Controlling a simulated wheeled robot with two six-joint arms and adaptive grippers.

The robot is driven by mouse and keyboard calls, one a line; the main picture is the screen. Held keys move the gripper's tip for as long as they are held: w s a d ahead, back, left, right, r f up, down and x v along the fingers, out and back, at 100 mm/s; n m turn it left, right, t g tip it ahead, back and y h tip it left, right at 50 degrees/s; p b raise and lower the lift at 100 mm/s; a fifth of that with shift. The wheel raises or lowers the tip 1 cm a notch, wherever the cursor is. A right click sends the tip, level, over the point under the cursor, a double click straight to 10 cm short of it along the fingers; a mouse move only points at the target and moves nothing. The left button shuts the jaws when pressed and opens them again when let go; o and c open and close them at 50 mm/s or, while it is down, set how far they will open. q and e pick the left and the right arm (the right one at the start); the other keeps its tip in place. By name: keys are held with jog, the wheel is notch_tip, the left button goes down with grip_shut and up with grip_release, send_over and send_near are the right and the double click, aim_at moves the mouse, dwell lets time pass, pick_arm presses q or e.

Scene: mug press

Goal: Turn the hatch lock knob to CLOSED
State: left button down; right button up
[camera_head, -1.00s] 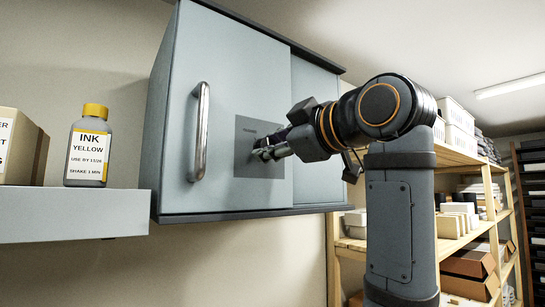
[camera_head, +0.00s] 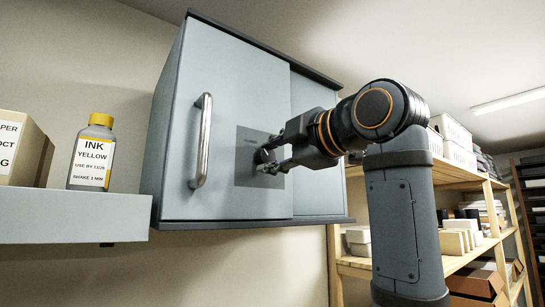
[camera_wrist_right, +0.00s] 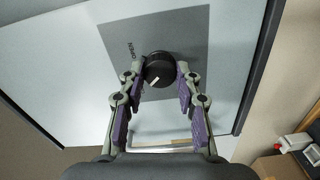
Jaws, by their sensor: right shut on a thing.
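The black hatch lock knob (camera_wrist_right: 158,69) sits on a grey square plate (camera_wrist_right: 186,28) on the pale blue cabinet front. Its white mark points to the lower left in the right wrist view. An OPEN label (camera_wrist_right: 130,49) is on the plate at the knob's upper left. No CLOSED label can be read. My right gripper (camera_wrist_right: 159,75) is shut on the knob, one finger on each side. In the head view this gripper (camera_head: 265,160) reaches in from the right and partly hides the knob. My left gripper is not in view.
The cabinet door has a vertical metal handle (camera_head: 201,140) left of the plate. A wall shelf (camera_head: 70,216) at left holds a yellow ink bottle (camera_head: 91,153) and a cardboard box (camera_head: 22,150). Wooden racks (camera_head: 432,252) with boxes stand at the right, behind my arm.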

dwell(0.3)
jog(key=o, duration=1.1)
jog(key=shift+o, duration=0.2)
jog(key=v, duration=1.2)
